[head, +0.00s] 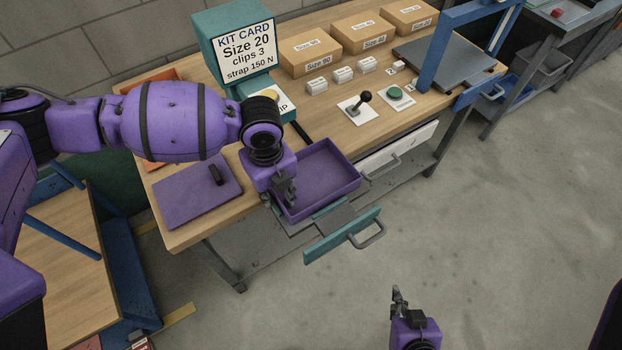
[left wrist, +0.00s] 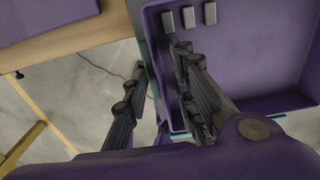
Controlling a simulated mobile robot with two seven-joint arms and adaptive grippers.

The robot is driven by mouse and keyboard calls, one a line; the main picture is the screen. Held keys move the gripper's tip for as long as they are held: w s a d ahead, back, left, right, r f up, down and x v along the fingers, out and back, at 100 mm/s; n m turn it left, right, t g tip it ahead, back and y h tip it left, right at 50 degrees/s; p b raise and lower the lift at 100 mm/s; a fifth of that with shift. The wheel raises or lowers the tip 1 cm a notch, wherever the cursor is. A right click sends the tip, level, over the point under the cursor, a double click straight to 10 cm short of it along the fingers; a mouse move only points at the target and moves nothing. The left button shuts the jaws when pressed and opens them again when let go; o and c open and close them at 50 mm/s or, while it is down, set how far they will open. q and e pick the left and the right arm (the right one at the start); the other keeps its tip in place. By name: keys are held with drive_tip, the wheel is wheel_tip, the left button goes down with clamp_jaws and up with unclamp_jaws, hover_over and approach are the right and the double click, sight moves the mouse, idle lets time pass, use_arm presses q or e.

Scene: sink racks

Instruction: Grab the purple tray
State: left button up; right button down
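The purple tray (head: 325,172) is an open, shallow box sitting in or over the pulled-out drawer at the workbench's front. In the left wrist view its floor (left wrist: 250,70) shows with three small grey pieces (left wrist: 188,17) inside. My left gripper (head: 288,195) is at the tray's near left side, pointing down. In the left wrist view the left gripper's fingers (left wrist: 162,70) are apart, one outside the tray's wall and one over its inside; I cannot tell whether they touch it. My right gripper (head: 398,298) is low over the floor, away from the tray; its finger gap is unclear.
The drawer's teal front (head: 343,236) sticks out with a grey handle. A flat purple panel with a black handle (head: 217,175) lies left on the bench. A kit card stand (head: 240,50), cardboard boxes (head: 310,52), a lever (head: 362,100) and a green button (head: 395,93) stand behind.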

use_arm(q)
clamp_jaws()
drive_tip(key=shift+r, duration=0.1)
